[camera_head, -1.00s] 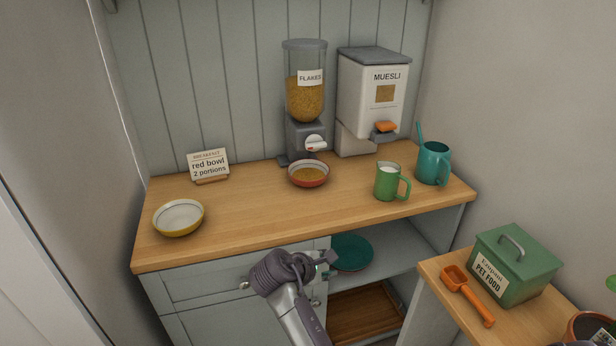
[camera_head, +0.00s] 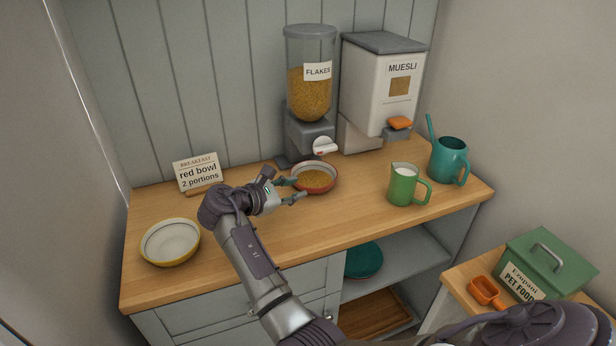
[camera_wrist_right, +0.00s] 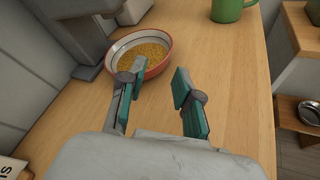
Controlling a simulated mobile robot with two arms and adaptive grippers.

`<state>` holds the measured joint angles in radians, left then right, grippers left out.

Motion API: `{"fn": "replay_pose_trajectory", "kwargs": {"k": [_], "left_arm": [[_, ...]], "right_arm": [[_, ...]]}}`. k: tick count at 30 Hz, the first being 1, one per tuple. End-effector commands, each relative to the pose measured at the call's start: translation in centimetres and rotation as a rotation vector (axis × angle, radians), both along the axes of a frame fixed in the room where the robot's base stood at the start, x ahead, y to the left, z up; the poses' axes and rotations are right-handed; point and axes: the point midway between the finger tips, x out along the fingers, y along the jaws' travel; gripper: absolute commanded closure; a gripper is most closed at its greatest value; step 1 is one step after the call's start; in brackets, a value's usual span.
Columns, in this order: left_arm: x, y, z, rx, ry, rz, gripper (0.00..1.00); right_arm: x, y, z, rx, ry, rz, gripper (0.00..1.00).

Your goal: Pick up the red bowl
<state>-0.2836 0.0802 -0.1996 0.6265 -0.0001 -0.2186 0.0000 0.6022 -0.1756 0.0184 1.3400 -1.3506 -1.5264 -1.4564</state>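The red bowl (camera_head: 317,179) stands upright on the wooden counter in front of the flakes dispenser, with yellow-brown flakes in it. It also shows in the right wrist view (camera_wrist_right: 146,48). My right gripper (camera_head: 294,189) is open and empty at the bowl's left side in the head view. In the right wrist view its fingers (camera_wrist_right: 160,70) are spread; the left fingertip overlaps the near rim, and the right one is beside the bowl over bare wood. I cannot tell whether either finger touches the bowl. My left gripper is not in view.
The flakes dispenser (camera_head: 310,85) and muesli dispenser (camera_head: 372,92) stand behind. A green milk jug (camera_head: 402,187) and teal watering can (camera_head: 449,160) are to the right. A yellow bowl (camera_head: 170,242) and a "red bowl 2 portions" card (camera_head: 197,174) are left. The counter's front middle is clear.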

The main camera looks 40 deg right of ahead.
Motion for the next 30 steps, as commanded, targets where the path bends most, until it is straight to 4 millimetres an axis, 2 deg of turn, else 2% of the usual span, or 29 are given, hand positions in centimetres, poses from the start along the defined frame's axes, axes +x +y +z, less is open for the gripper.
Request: {"fn": "replay_pose_trajectory", "kwargs": {"k": [4,9,16,21,25,30], "left_arm": [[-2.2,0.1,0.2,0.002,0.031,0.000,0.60],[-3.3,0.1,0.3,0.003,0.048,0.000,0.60],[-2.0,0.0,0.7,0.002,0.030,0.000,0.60],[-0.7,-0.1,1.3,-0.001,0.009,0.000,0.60],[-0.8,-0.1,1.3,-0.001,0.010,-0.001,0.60],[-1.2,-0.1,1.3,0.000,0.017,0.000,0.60]], "right_arm": [[0.5,-3.0,-1.0,-0.001,0.000,-0.004,0.67],[1.1,-5.3,-1.9,0.001,0.001,-0.002,0.67],[1.2,-6.8,-2.5,0.001,0.000,-0.002,0.67],[1.3,-9.2,-3.6,0.002,0.000,-0.001,0.67],[1.6,-10.5,-4.2,0.002,-0.001,-0.001,0.67],[1.7,-10.8,-4.3,0.002,-0.003,0.000,0.67]]}}
